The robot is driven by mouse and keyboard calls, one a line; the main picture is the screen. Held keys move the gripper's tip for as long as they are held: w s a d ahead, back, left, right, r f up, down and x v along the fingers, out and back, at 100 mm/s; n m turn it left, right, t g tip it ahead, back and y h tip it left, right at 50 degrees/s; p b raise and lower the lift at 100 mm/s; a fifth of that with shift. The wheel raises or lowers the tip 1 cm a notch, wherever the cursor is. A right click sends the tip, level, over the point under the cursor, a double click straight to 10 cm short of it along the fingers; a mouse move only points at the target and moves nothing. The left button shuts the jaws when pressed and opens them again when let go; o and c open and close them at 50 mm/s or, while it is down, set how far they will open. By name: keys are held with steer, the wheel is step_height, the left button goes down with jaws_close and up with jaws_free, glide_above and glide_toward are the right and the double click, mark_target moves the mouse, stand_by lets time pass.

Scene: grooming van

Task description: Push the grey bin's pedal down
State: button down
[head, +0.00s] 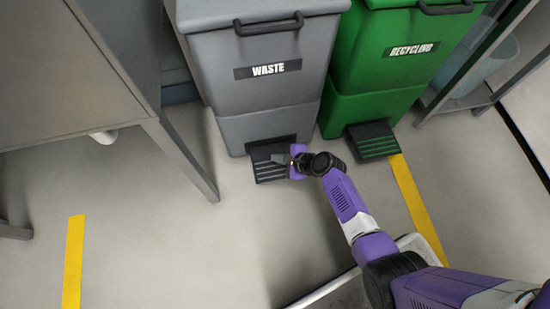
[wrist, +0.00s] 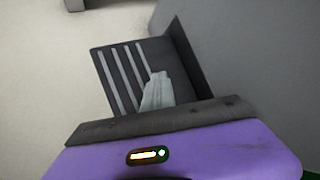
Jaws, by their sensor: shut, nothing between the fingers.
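The grey bin (head: 257,85), labelled WASTE, stands upright with its lid down. Its black pedal (head: 267,173) sticks out at the bottom front, with light stripes across it. In the wrist view the pedal (wrist: 112,72) lies just beyond my gripper. My gripper (head: 281,159) is shut and empty, with its fingertips over the right part of the pedal. In the wrist view the shut fingers (wrist: 157,92) overlap the pedal's surface. I cannot tell whether they touch it.
A green RECYCLING bin (head: 385,60) with its own black pedal (head: 373,139) stands close on the right. A grey table (head: 70,75) with a leg is on the left. Yellow floor strips (head: 74,262) lie on either side. The floor before the grey bin is clear on the left.

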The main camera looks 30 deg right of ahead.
steer(key=shift+f, duration=0.5)
steer(key=shift+r, duration=0.1)
stand_by(0.5)
steer(key=shift+r+p, duration=1.65)
steer(key=shift+p, duration=0.05)
step_height(320, 180, up, 5)
steer(key=p, duration=0.5)
